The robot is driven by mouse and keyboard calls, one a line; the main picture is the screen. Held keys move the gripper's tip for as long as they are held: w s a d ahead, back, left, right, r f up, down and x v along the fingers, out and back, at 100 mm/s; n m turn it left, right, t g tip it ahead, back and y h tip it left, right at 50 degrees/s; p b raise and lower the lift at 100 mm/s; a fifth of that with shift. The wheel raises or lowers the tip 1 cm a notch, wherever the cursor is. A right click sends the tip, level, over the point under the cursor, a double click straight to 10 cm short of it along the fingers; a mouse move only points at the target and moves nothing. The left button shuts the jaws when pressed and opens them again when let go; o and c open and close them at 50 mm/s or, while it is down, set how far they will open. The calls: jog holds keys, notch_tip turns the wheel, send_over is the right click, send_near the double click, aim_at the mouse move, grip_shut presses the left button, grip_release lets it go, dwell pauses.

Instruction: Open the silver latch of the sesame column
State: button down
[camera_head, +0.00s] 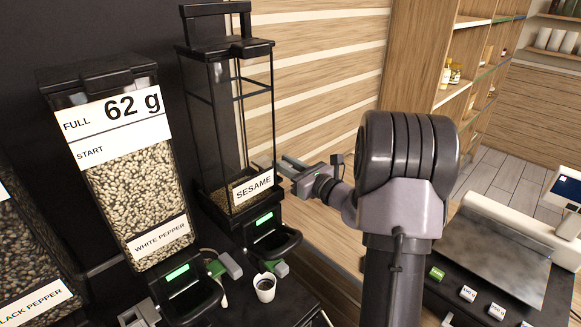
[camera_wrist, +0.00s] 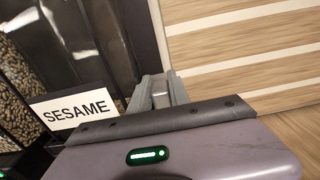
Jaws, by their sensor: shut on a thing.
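The sesame column (camera_head: 228,110) is a tall clear dispenser with a black frame, a SESAME label (camera_head: 252,188) and a low layer of seeds at its bottom. My gripper (camera_head: 288,166) is at the column's right side, just beside the label. In the wrist view my gripper (camera_wrist: 156,88) is shut on a small silver piece, the silver latch (camera_wrist: 160,97), at the column's right edge. The fingers cover most of the latch, and its open or shut position cannot be told. In the head view the latch is hidden by the fingers.
The white pepper column (camera_head: 150,190) stands left of sesame, with the black pepper column (camera_head: 25,240) further left. A small white cup (camera_head: 265,287) stands below the sesame outlet. A slatted wooden wall (camera_head: 325,75) is behind my gripper. A scale (camera_head: 495,255) is at right.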

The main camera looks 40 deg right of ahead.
jog(key=w, duration=0.3)
jog(key=shift+w+a, duration=0.25)
jog(key=shift+w, duration=0.05)
jog(key=c, duration=1.2)
grip_release()
jog(key=s+d+b, duration=0.1)
jog(key=s+d, duration=0.1)
jog(key=s, duration=1.5)
jog(key=shift+s+d, duration=0.2)
